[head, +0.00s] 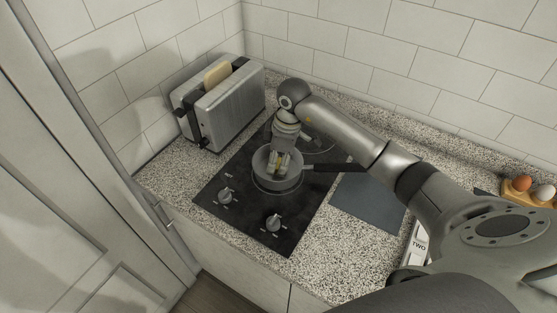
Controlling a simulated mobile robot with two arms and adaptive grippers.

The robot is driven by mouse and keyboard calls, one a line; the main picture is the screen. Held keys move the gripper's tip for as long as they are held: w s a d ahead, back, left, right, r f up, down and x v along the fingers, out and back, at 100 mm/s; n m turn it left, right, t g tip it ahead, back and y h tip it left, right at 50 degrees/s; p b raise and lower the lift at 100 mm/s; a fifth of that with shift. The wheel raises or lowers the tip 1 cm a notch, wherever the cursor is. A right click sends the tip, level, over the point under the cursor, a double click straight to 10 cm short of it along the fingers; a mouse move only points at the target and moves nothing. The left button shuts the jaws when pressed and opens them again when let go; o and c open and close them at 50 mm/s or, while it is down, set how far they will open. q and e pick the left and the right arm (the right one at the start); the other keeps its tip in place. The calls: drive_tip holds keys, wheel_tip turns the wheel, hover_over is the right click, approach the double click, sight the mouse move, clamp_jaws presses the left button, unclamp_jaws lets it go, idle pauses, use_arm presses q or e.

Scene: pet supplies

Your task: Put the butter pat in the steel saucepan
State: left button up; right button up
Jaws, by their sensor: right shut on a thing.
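The steel saucepan (291,182) stands on the black hob, its dark handle pointing right. My right gripper (279,166) reaches down from above into the pan's opening. It is shut on a small pale yellow piece, the butter pat (278,163), which shows between the fingers at about the level of the pan's rim. The fingers hide part of the pat, and I cannot tell whether it touches the pan's bottom. My left gripper is not in view.
A steel toaster (226,108) with a bread slice (217,74) stands at the back left. A dark grey board (368,205) lies right of the hob (245,213). Eggs (522,183) sit in a wooden holder at the far right. Tiled walls close off the back.

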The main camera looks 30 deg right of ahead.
drive_tip(key=shift+f, duration=0.6)
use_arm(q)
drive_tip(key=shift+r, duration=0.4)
use_arm(e)
drive_tip(key=shift+f, duration=0.1)
drive_tip(key=shift+f, duration=0.15)
drive_tip(key=o, duration=0.8)
drive_tip(key=shift+c, duration=0.2)
drive_tip(key=shift+r, duration=0.2)
